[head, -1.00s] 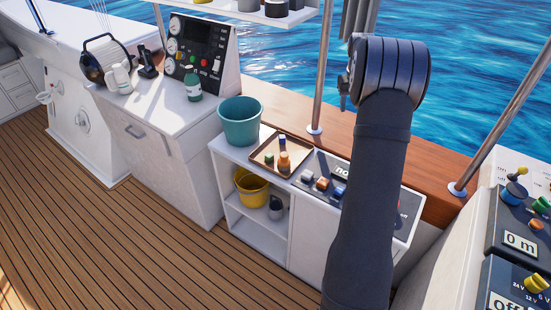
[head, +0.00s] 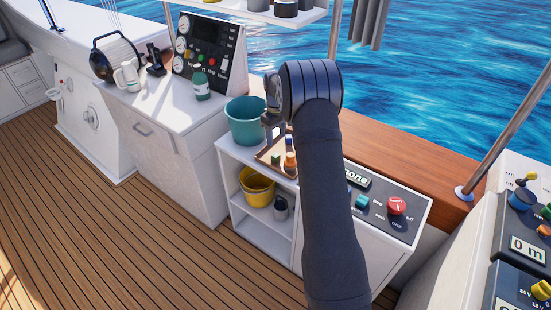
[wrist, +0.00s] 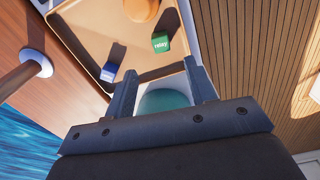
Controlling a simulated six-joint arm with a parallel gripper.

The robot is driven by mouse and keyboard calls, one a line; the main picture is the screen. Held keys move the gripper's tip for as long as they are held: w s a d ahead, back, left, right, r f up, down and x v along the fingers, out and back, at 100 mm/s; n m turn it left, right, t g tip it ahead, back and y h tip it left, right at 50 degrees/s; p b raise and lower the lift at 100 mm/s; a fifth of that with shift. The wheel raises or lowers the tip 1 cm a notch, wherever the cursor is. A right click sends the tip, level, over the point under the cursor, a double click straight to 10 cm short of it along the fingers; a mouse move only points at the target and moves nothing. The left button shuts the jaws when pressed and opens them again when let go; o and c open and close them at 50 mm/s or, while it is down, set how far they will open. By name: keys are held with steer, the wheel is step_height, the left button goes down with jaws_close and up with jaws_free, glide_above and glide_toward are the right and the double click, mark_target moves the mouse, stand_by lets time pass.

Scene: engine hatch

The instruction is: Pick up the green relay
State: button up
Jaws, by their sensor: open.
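The green relay (wrist: 160,43) is a small block with white lettering "relay". It lies on the brown tray (wrist: 85,45), and in the head view it shows as a small green spot (head: 275,159). A blue piece (wrist: 109,72) and a round orange thing (wrist: 141,8) are on the same tray. My gripper (wrist: 160,70) is open and empty, its fingers spread over the tray's edge side. In the wrist view the relay is just beyond the fingertips, between their lines. In the head view my gripper (head: 272,125) is above the tray, beside the bucket, partly hidden by my arm.
A teal bucket (head: 245,125) stands left of the tray and shows between my fingers in the wrist view (wrist: 163,100). A metal post (wrist: 25,72) rises near the tray. A panel with a red button (head: 397,206) is to the right. A yellow bucket (head: 256,190) sits on the shelf below.

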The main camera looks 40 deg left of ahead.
mark_target(275, 155)
step_height(275, 155, down, 9)
steer(key=shift+a+r, duration=0.1)
stand_by(0.4)
steer(key=shift+c, duration=0.4)
steer(key=c, duration=1)
